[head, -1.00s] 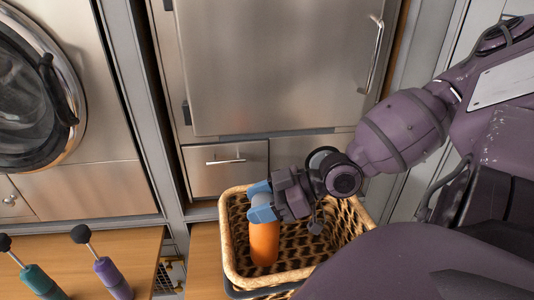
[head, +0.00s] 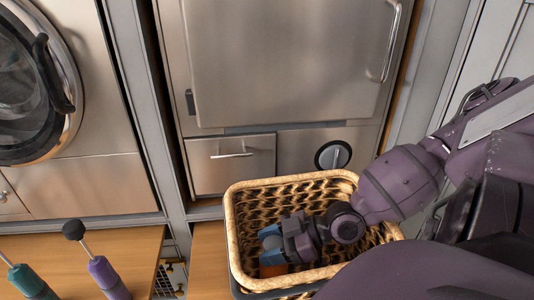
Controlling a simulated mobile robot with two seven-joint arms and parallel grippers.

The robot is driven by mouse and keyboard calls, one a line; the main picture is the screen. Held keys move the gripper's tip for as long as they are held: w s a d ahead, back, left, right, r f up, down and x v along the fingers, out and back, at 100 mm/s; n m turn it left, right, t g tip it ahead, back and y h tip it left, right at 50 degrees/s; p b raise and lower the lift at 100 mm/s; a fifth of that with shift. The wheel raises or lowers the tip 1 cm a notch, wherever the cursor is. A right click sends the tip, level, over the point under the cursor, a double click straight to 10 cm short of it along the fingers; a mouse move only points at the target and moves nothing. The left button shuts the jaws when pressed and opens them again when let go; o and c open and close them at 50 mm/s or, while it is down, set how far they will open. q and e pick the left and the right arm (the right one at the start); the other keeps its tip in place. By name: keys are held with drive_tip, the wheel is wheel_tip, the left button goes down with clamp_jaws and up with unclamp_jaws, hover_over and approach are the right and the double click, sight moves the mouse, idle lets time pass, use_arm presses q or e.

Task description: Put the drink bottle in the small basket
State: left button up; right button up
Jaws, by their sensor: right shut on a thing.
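The small basket (head: 234,225) is a woven wicker basket on the bench at the bottom centre of the head view. My right gripper (head: 271,243) reaches down inside the basket, near its left side. It is shut on the orange drink bottle (head: 273,270), of which only a small orange part shows under the blue fingertips. The basket's front rim and the gripper hide the rest of the bottle, so I cannot tell whether it touches the basket floor. My left gripper is not in view.
A purple-handled tool (head: 107,277) and a teal-handled tool (head: 31,281) stand on the wooden bench (head: 140,245) at the left. Steel cabinet fronts (head: 275,65) rise behind the basket. A round washer door (head: 35,85) is at the upper left.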

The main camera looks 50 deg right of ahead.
drive_tip(key=shift+f, duration=0.5)
drive_tip(key=shift+r, duration=0.1)
drive_tip(key=o, duration=1.2)
drive_tip(key=shift+c, duration=0.2)
